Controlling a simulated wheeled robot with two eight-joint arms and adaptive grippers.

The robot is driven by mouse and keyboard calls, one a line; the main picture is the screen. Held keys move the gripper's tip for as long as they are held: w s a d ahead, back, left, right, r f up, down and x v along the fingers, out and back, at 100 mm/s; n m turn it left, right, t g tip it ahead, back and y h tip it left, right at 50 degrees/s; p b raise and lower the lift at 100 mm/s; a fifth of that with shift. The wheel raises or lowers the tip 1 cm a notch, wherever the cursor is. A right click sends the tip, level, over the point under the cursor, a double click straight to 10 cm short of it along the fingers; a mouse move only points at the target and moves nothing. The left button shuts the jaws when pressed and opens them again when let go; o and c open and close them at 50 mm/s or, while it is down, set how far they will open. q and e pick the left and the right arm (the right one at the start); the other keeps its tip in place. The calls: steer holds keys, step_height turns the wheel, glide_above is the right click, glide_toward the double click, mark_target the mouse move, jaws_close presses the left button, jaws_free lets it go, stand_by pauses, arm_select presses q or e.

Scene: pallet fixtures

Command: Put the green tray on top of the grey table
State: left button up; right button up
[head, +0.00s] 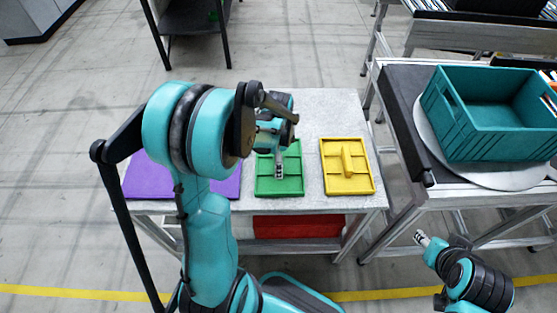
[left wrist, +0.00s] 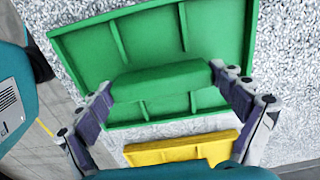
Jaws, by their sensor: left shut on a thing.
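The green tray (head: 266,185) lies on the speckled grey table (head: 309,111), between a purple tray and a yellow one. It is shallow and divided, with a raised block handle across its middle. My left gripper (head: 279,170) is over the tray. In the left wrist view the green tray (left wrist: 80,45) fills the upper middle, and my left gripper (left wrist: 170,90) is shut on its handle, one finger at each end. I cannot tell whether the tray touches the table. My right gripper (head: 422,239) is at the lower right, away from the table; its fingers are too small to read.
The yellow tray (head: 361,182) lies just right of the green one, and the purple tray (head: 147,181) is at the left, partly behind my arm. A red bin (head: 297,227) is below the tabletop. A teal crate (head: 480,143) stands on the conveyor to the right. The table's back is clear.

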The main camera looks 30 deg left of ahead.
arm_select(q)
steer(key=shift+f, duration=0.15)
steer(key=o, duration=1)
steer(key=shift+r, duration=0.25)
step_height(320, 180, up, 11)
steer(key=p, duration=0.4)
steer(key=s+d+r+n+t, duration=0.7)
steer(key=s+d+n, duration=0.3)
steer(key=d+n, duration=0.1)
steer(key=shift+s+n, duration=0.2)
steer(key=shift+n, duration=0.1)
